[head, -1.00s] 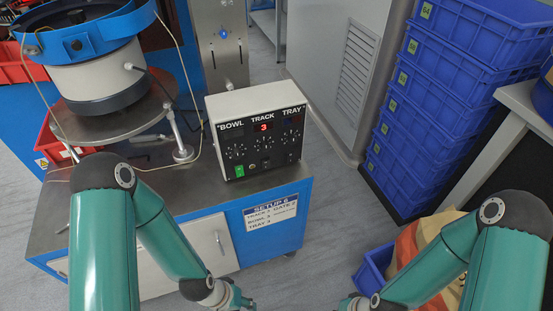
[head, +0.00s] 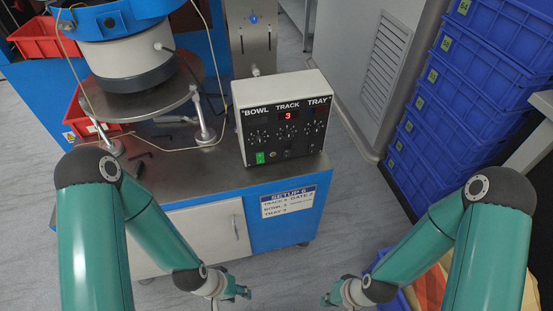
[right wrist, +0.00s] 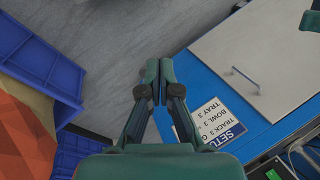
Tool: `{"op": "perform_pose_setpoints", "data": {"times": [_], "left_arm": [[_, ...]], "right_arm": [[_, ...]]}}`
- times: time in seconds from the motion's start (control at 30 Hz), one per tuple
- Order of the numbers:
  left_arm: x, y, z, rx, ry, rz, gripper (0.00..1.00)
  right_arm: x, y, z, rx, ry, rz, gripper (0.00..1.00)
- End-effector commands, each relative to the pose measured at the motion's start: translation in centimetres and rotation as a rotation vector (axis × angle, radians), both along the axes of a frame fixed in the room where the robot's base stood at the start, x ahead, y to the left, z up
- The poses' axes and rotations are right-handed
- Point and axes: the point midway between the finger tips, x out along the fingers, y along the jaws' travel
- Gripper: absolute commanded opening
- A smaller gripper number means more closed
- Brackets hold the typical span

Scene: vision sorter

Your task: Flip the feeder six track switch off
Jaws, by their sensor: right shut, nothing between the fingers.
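The control box (head: 243,118), with a black front lettered BOWL, TRACK and TRAY, stands on the steel-topped cabinet. Its red display (head: 288,114) shows 3 under TRACK. Dials lie below the lettering, and a lit green rocker switch (head: 260,157) is at the lower left. Small switches by the dials are too fine to read. My right gripper (right wrist: 158,70) is shut and empty in the right wrist view, over the floor beside the cabinet. My left gripper (head: 244,292) is low in the head view, in front of the cabinet; its fingers are too small to judge. Both are apart from the box.
A bowl feeder (head: 125,60) stands on the cabinet left of the box. Blue crates (head: 450,105) are stacked at right. A blue bin (right wrist: 35,60) lies near my right gripper. Grey floor separates cabinet and crates.

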Motion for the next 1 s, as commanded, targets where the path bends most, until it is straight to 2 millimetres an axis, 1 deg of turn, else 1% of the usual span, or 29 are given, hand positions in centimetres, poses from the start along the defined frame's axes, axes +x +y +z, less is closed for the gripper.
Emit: {"op": "perform_pose_setpoints", "data": {"times": [0.3,0.37,0.47,0.57,0.63,0.67,0.7,0.73,0.77,0.8,0.83,0.87,0.9,0.97,1.0], "left_arm": [[0.0,0.0,-0.2,0.0,0.0,-0.001,0.4],[0.0,0.0,-0.7,0.0,0.0,-0.001,0.4],[0.0,0.0,-2.3,0.0,0.0,-0.001,0.4],[0.0,0.0,-5.0,0.0,0.0,-0.001,0.4],[0.0,0.0,-7.5,0.0,0.0,-0.001,0.4],[0.0,0.0,-8.7,0.0,0.0,-0.001,0.4],[0.0,0.0,-10.4,0.0,0.0,0.0,0.4],[0.0,0.0,-11.6,0.0,0.0,0.0,0.4],[0.0,0.0,-12.9,0.0,0.001,0.0,0.4],[0.0,0.0,-14.6,0.0,0.001,0.0,0.4],[0.0,0.0,-15.8,0.0,0.001,0.0,0.4],[0.0,0.0,-17.0,0.0,0.001,0.0,0.4],[0.0,0.0,-18.6,0.0,0.0,0.0,0.4],[0.0,0.0,-20.9,0.0,0.0,0.0,0.4],[0.0,0.0,-22.4,0.0,0.0,0.0,0.4]], "right_arm": [[0.1,0.0,-0.1,-0.001,-0.006,0.004,0.0],[0.6,0.0,-0.4,-0.005,-0.027,0.02,0.0],[2.3,-0.1,-1.5,-0.021,-0.111,0.085,0.0],[5.5,0.1,-2.8,-0.06,-0.269,0.207,0.0],[8.5,0.4,-3.7,-0.107,-0.419,0.325,0.0],[9.9,0.6,-3.9,-0.134,-0.492,0.382,0.0],[11.9,0.9,-4.0,-0.178,-0.596,0.46,0.0],[13.4,1.2,-4.0,-0.216,-0.677,0.523,0.0],[14.8,1.6,-3.9,-0.259,-0.759,0.585,0.0],[16.6,2.0,-3.6,-0.321,-0.867,0.667,0.0],[18.0,2.4,-3.1,-0.374,-0.947,0.727,0.0],[19.2,2.8,-2.6,-0.431,-1.026,0.784,0.0],[20.6,3.4,-1.8,-0.511,-1.125,0.856,0.0],[22.4,4.3,-0.4,-0.645,-1.267,0.954,0.0],[23.4,4.8,0.7,-0.739,-1.353,1.011,0.0]]}}
